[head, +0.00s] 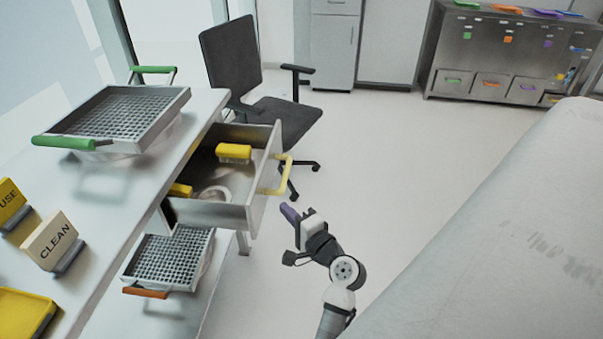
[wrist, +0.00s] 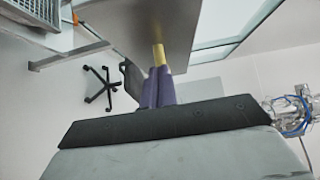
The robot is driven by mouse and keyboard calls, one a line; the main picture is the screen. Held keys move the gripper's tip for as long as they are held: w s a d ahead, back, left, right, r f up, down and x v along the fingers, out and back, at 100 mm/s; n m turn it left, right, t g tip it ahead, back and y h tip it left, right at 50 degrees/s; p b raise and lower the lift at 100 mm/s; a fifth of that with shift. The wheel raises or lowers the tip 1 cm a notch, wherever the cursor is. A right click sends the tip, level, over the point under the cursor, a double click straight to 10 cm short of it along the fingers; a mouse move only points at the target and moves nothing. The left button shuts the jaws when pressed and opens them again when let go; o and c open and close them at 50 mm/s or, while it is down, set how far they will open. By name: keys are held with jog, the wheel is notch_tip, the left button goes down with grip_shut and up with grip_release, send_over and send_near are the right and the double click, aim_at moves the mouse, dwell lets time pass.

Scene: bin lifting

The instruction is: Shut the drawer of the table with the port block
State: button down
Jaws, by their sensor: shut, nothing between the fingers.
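The drawer (head: 225,215) under the white table (head: 110,215) at left stands pulled out, with a yellow bar handle (head: 276,176) on its front. Yellow-topped things (head: 234,152) lie inside it. My gripper (head: 289,212) has purple fingers that are shut and empty, just outside the drawer front and below the handle in the head view. In the wrist view, the fingertips (wrist: 158,72) point at the yellow handle (wrist: 159,54), which shows right beyond them against the grey drawer front (wrist: 145,20). I cannot tell whether they touch. I cannot make out a port block.
A mesh tray with green handles (head: 181,94) sits on the tabletop, beside signs such as CLEAN (head: 50,240). Another mesh tray (head: 165,285) is on the lower shelf. A black chair (head: 240,70) stands behind the drawer. Open floor (head: 400,150) lies to the right.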

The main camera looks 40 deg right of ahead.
aim_at(261, 200)
jog(key=w+a, duration=0.1)
jog(key=w, duration=0.1)
jog(key=w+a+p, duration=0.1)
jog(key=shift+w+a, duration=0.15)
jog(key=shift+w, duration=0.2)
jog(key=shift+w+a, duration=0.1)
jog(key=shift+w, duration=0.05)
